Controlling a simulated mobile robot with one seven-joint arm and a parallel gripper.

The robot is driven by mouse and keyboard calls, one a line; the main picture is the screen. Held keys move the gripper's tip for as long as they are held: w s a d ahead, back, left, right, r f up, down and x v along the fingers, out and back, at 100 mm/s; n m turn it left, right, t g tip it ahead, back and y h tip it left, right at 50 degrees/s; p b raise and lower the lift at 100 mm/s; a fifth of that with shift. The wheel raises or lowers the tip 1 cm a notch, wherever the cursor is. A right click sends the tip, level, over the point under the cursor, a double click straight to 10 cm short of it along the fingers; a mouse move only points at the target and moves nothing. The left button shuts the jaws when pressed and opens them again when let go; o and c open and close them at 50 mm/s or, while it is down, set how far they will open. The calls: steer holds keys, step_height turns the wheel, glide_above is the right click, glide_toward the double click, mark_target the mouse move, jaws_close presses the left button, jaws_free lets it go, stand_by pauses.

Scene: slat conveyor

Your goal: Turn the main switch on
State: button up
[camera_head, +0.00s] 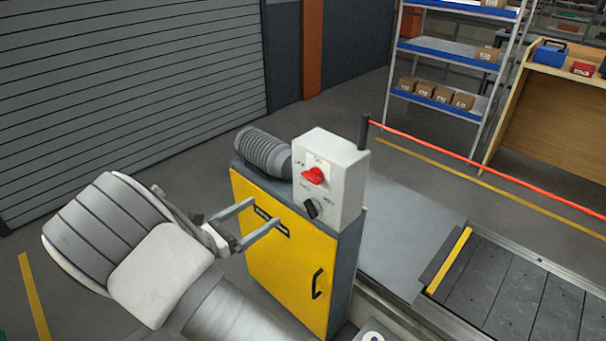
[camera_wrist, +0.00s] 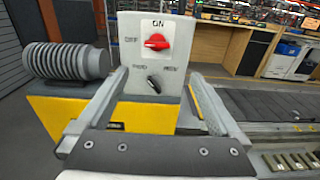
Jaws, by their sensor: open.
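The main switch is a red rotary knob (camera_head: 312,176) on the front of a light grey control box (camera_head: 345,158). In the wrist view the red knob (camera_wrist: 157,42) lies about level, with its narrower end toward the OFF label at left; ON is printed above it. A black selector knob (camera_head: 311,208) sits below it and also shows in the wrist view (camera_wrist: 153,83). My gripper (camera_head: 264,212) is open and empty, in front of the yellow cabinet, left of and below the box, apart from both knobs. In the wrist view its fingers (camera_wrist: 158,80) flank the box's face.
The box stands on a yellow cabinet (camera_head: 290,262) with a black handle. A ribbed grey motor (camera_head: 262,150) lies beside the box at left. The slat conveyor (camera_head: 510,290) runs off to the right. A red cord (camera_head: 470,160) stretches right from a dark post.

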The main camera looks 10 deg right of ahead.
glide_toward(308, 180)
steer(key=x, duration=0.9)
steer(key=shift+w+d+r, duration=0.1)
steer(key=shift+d, duration=0.1)
steer(key=c, duration=1.2)
steer(key=shift+c, duration=0.2)
